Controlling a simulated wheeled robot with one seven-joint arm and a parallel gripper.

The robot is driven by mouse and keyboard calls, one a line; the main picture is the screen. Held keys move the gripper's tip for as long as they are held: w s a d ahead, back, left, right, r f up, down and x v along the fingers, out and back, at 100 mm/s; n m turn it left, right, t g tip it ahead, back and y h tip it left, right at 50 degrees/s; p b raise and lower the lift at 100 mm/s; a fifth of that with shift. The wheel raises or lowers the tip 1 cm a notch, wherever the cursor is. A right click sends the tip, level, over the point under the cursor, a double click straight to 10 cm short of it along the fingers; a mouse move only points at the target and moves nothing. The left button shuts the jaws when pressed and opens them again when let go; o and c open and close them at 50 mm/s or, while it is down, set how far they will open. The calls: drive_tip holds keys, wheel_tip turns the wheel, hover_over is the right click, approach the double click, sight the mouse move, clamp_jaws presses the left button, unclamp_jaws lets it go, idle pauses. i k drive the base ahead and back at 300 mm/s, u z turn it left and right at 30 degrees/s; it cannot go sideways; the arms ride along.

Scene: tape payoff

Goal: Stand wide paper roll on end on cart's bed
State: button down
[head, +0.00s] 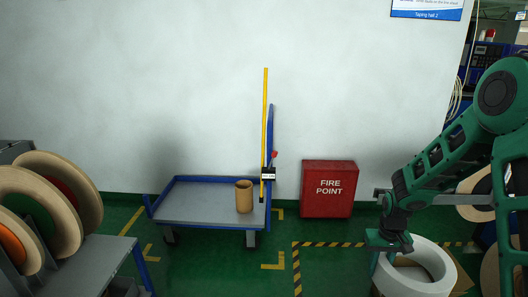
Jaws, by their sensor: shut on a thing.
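The wide white paper roll (432,262) is at the lower right, a thick ring with its round hole facing up. Its lower part is cut off by the picture's edge. My gripper (384,262) points down at the roll's left side and is shut on its wall. I cannot tell whether the roll rests on something or hangs free. The cart (190,212) stands against the wall left of centre, with a flat grey bed, blue rim and blue upright handle at its right end. My gripper is well to the right of the cart.
A brown tube (244,198) stands upright at the right end of the cart's bed. A yellow bar (265,120) rises by the handle. A red fire point box (328,189) stands between cart and arm. A rack of large reels (70,190) is at left. Green floor is clear in front.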

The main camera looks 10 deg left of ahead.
sight(206, 204)
drive_tip(key=u, duration=0.35)
drive_tip(key=i, duration=0.85)
drive_tip(key=u, duration=0.65)
drive_tip(key=i, duration=0.95)
drive_tip(key=u, duration=0.3)
drive_tip(key=i, duration=2.1)
drive_tip(key=z, duration=0.05)
